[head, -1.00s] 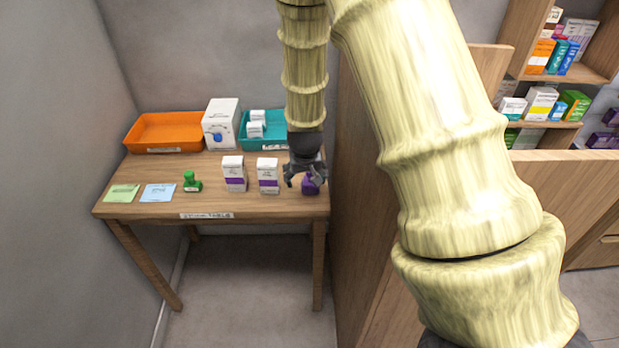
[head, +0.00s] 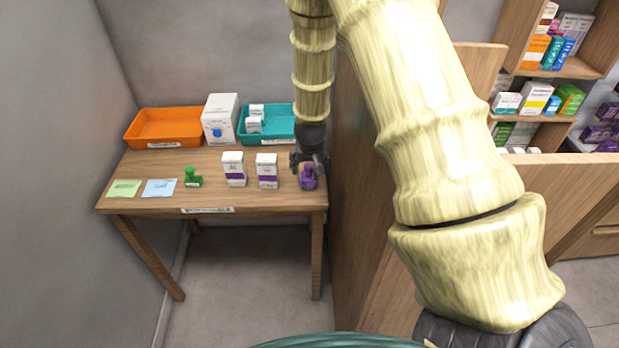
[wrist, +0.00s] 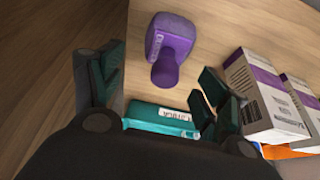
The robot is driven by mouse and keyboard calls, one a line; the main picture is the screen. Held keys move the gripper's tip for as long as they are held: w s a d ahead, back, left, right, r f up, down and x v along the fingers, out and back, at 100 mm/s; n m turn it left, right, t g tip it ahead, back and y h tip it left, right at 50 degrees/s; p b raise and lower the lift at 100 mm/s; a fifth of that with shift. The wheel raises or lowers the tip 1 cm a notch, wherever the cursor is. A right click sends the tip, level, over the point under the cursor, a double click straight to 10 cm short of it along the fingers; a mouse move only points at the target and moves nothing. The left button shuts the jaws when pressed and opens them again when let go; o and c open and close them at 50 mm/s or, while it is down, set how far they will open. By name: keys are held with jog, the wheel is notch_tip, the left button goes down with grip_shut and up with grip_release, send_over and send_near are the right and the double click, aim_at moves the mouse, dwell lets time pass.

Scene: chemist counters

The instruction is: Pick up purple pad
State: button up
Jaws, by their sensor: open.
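The purple thing (head: 308,178) stands at the right end of the wooden table. It looks like a hand stamp with a knob handle and a labelled base rather than a flat pad. In the wrist view the purple thing (wrist: 172,42) lies just beyond the fingertips, its knob towards my gripper. My gripper (head: 309,164) is open and empty, low over the table behind the purple thing. In the wrist view my gripper (wrist: 160,82) has its fingers spread to either side of the knob, with no visible contact.
Two white-and-purple boxes (head: 234,169) (head: 267,171) stand left of the purple thing. A green stamp (head: 193,177), a blue pad (head: 160,188) and a green pad (head: 124,188) lie further left. A teal tray (head: 282,138) and an orange tray (head: 148,141) stand behind. A wooden partition (head: 352,200) rises at right.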

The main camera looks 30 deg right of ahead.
aim_at(309, 175)
jog(key=shift+a+f+p, duration=0.15)
jog(key=shift+f+p, duration=0.7)
jog(key=shift+f, duration=0.5)
jog(key=shift+p+x, duration=0.4)
jog(key=shift+x, duration=0.95)
jog(key=shift+s, duration=0.1)
jog(key=c, duration=1.2)
